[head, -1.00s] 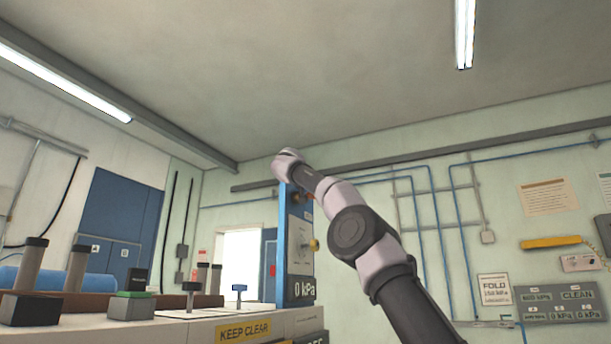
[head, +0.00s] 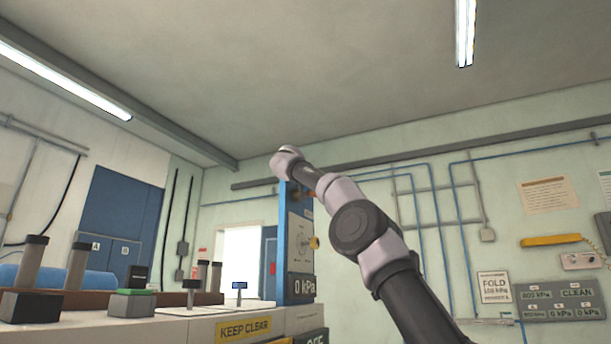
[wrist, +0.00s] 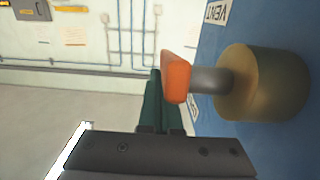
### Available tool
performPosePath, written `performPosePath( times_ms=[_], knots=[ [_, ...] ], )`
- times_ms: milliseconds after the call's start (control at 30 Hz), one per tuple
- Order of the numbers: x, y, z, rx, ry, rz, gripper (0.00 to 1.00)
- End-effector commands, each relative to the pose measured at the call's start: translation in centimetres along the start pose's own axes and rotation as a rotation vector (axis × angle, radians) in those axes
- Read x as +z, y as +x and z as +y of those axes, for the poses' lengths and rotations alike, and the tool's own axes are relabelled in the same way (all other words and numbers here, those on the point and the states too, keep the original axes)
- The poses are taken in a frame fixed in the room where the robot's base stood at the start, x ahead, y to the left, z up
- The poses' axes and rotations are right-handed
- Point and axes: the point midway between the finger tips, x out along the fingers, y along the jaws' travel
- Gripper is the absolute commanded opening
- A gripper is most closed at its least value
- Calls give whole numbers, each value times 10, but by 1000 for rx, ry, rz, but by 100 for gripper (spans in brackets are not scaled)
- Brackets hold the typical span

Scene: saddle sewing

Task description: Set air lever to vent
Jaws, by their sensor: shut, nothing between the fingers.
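The air lever shows in the wrist view as an orange handle (wrist: 176,77) on a grey stem, with a round brass hub (wrist: 262,84) on a blue panel (wrist: 222,40). A VENT label (wrist: 217,12) is on the panel above the lever in this view. A second label is partly hidden below the stem. My gripper (wrist: 154,76) is shut and empty, its dark green fingers just left of the orange handle; I cannot tell whether they touch it. In the head view the blue panel (head: 283,245) stands under my wrist, and my fingers are hidden there.
The bench (head: 170,328) at left carries several posts and blocks. Wall pipes and signs are farther back at right.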

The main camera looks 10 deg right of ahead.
Motion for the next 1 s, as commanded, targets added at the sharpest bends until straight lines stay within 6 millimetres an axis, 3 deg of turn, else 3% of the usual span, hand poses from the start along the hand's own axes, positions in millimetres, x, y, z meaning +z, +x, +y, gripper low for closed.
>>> performPosePath(
  times_ms=[167, 500, 700, 1000],
  knots=[
    [-1, -22, 2, 1, -3, 2, 0],
    [-1, -88, 0, -1, -1, 2, 0],
    [0, -103, 0, 0, -1, 2, 0],
    [0, -104, 0, 0, -1, 1, 0]
  ],
)
